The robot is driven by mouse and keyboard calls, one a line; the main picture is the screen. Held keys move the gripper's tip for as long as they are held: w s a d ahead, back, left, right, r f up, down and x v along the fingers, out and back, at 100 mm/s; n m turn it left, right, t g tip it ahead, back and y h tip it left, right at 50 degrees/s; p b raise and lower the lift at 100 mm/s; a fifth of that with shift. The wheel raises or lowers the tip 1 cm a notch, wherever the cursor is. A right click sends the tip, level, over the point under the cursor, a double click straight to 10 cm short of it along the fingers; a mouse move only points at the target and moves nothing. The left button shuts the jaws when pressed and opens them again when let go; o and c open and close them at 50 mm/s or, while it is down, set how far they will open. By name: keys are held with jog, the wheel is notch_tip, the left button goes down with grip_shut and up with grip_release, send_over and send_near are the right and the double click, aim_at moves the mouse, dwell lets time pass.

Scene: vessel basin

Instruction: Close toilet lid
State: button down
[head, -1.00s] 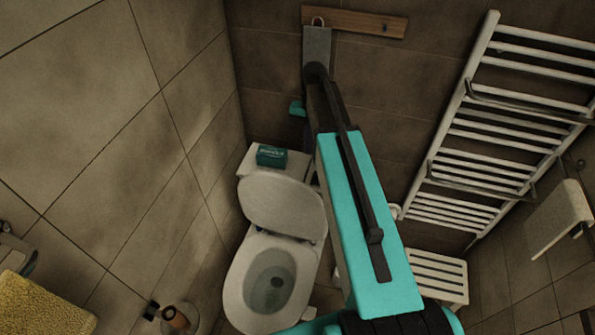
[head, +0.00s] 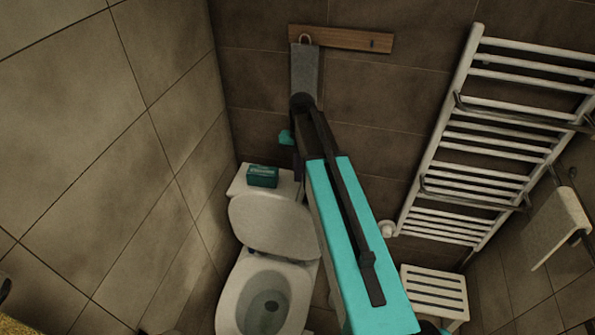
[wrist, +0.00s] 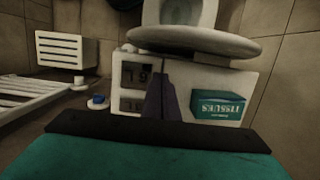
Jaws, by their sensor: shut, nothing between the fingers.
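The toilet lid (head: 275,226) is raised, leaning back toward the cistern (head: 242,182); the bowl (head: 250,283) below it is open. In the wrist view the lid (wrist: 195,43) shows nearly edge-on, with the bowl (wrist: 183,12) beyond it. My gripper (head: 298,170) is beside the cistern's right part in the head view, partly hidden by my arm. In the wrist view its dark fingers (wrist: 160,98) are together and empty, over the cistern top behind the lid. Whether they touch anything is unclear.
A green tissue box (head: 262,176) sits on the cistern, also seen in the wrist view (wrist: 216,105). A white towel radiator (head: 470,155) and slatted stool (head: 435,291) stand to the right. A wooden rail (head: 341,38) is on the back wall. A tiled wall is close on the left.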

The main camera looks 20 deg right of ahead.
jog(key=f+b, duration=0.1)
jog(key=f, duration=0.1)
jog(key=f+b, duration=0.1)
jog(key=f, duration=0.1)
jog(key=s+f+b, duration=0.1)
jog(key=shift+a+f, duration=0.3)
jog(key=shift+f, duration=0.1)
jog(key=shift+s+a+b, duration=0.25)
jog(key=shift+s+a, duration=0.3)
jog(key=shift+s, duration=0.25)
jog(key=shift+s+a+b, duration=0.2)
jog(key=shift+s+a, duration=0.35)
jog(key=shift+s, duration=0.25)
